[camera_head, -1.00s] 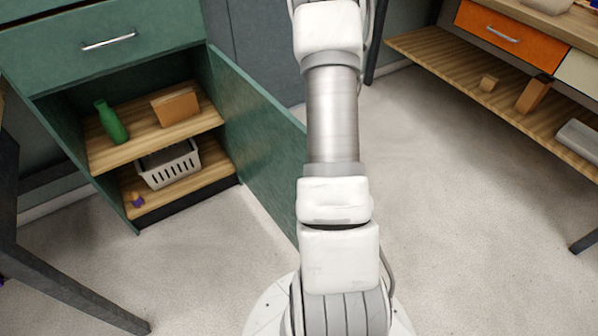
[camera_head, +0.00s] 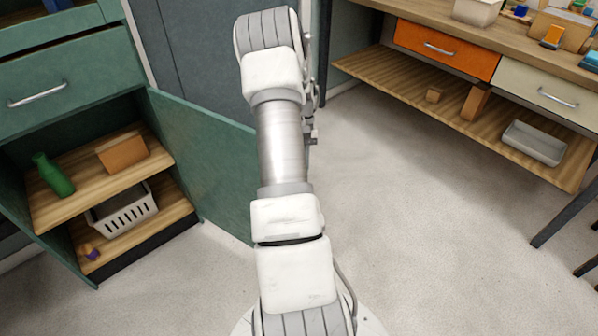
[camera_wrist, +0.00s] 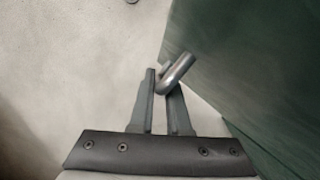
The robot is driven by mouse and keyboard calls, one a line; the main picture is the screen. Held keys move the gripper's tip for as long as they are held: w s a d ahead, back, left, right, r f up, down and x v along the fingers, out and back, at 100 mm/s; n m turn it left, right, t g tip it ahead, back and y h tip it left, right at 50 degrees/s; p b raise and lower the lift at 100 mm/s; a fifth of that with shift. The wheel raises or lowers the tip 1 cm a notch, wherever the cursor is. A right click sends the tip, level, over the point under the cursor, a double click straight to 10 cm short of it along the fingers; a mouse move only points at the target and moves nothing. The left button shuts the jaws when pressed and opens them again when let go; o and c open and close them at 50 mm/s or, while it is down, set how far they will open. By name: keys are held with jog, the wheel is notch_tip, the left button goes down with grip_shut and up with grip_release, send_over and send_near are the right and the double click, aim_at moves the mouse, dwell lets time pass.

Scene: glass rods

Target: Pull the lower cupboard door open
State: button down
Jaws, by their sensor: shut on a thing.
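The lower cupboard door (camera_head: 207,160) is green and stands wide open, swung out to the right of the cupboard (camera_head: 70,105). My arm hides its far edge in the head view. In the wrist view the door (camera_wrist: 250,70) fills the right side, with its metal bar handle (camera_wrist: 178,72) standing off the face. My gripper (camera_wrist: 163,80) is shut on the handle near its end, with the fingers on either side of the bar. The gripper is hidden in the head view.
Inside the cupboard are a green bottle (camera_head: 53,174), a brown box (camera_head: 122,152) and a white basket (camera_head: 124,212). A workbench with an orange drawer (camera_head: 446,50) and a low wooden shelf (camera_head: 400,88) stands at the right. The floor (camera_head: 420,220) between is clear.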

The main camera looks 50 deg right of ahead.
jog(key=c, duration=0.9)
grip_release()
jog(key=p+v, duration=0.4)
jog(key=v, duration=1.3)
jog(key=shift+r+p, duration=0.2)
jog(key=shift+p, duration=0.15)
jog(key=shift+w, duration=0.1)
